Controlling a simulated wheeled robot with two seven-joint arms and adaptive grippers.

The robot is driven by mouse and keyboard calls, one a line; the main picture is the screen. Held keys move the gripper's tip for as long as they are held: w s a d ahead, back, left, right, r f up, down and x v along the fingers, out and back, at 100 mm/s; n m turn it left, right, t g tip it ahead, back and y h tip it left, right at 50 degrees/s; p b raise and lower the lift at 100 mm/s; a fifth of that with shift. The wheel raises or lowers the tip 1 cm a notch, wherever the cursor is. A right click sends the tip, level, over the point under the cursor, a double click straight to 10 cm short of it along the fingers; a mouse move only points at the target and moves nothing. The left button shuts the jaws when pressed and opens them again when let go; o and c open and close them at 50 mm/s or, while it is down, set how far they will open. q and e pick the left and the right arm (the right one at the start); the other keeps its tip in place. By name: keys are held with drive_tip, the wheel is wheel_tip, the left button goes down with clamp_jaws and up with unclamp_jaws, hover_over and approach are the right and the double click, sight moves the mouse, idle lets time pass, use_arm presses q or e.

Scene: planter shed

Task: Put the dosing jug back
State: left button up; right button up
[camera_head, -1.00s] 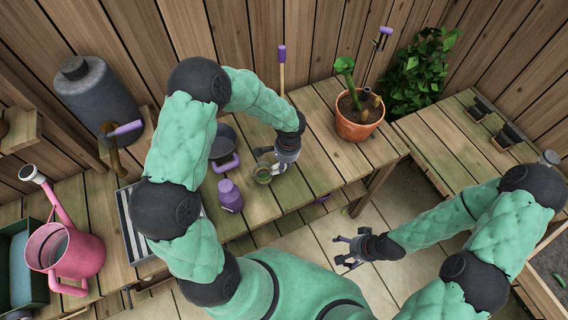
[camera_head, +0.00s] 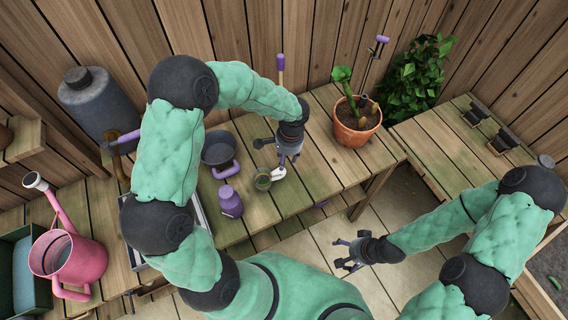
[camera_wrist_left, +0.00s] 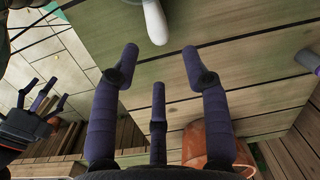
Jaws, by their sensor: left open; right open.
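A small round jug with a green inside and a pale handle, which looks like the dosing jug (camera_head: 263,181), stands on the slatted bench. Its pale handle (camera_head: 279,174) points right. In the left wrist view, a white rounded piece that looks like this handle (camera_wrist_left: 155,22) shows at the top edge, beyond the fingertips. My left gripper (camera_head: 282,158) is open and empty, just behind and above the handle, apart from it in the wrist view. My right gripper (camera_head: 347,264) is open and empty over the floor, in front of the bench.
A purple bottle (camera_head: 230,203) and a dark pot with a purple handle (camera_head: 217,146) stand left of the jug. A potted plant (camera_head: 352,133) stands at the bench's right end. A pink watering can (camera_head: 72,258) is far left. Bench right of the jug is clear.

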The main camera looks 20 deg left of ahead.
use_arm(q)
drive_tip(key=shift+w+d+r, duration=0.1)
drive_tip(key=shift+d+r, duration=0.1)
drive_tip(key=shift+r, duration=1.8)
use_arm(e)
drive_tip(key=shift+r, duration=0.35)
